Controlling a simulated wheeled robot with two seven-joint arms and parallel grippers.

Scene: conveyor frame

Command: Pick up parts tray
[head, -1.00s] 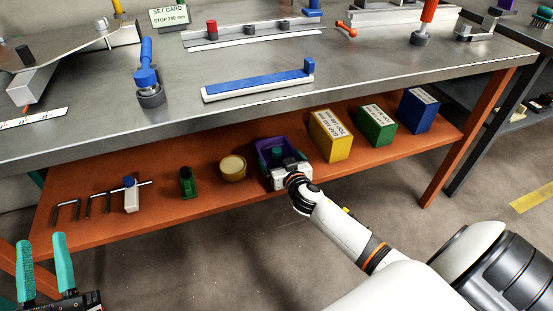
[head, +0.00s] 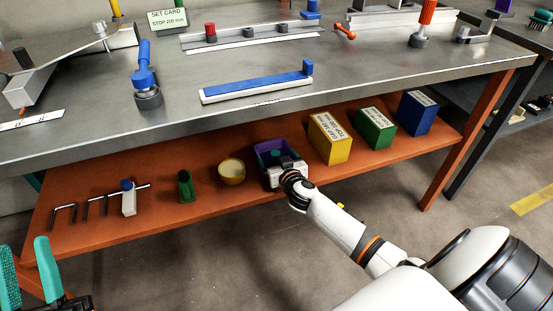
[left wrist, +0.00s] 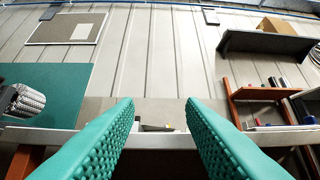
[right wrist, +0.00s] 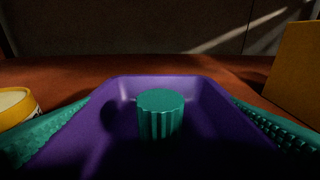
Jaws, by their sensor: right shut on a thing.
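The purple parts tray (head: 266,149) is at the lower shelf, between a yellow tub and a yellow box. In the right wrist view the tray (right wrist: 205,93) looks level and holds a ridged green knob (right wrist: 161,115). My right gripper (head: 284,165) is at the tray's near end, its teal fingers along both sides, shut on it. Whether the tray's bottom touches the shelf cannot be told. My left gripper (head: 25,262) is at the lower left of the head view, away from the tray. In the left wrist view it (left wrist: 158,108) is open and empty.
The orange shelf (head: 215,215) also holds a yellow tub (head: 231,173), a green holder (head: 185,187), hex keys and yellow, green and blue boxes (head: 328,138). The grey worktop (head: 220,120) overhangs the shelf. The floor in front is clear.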

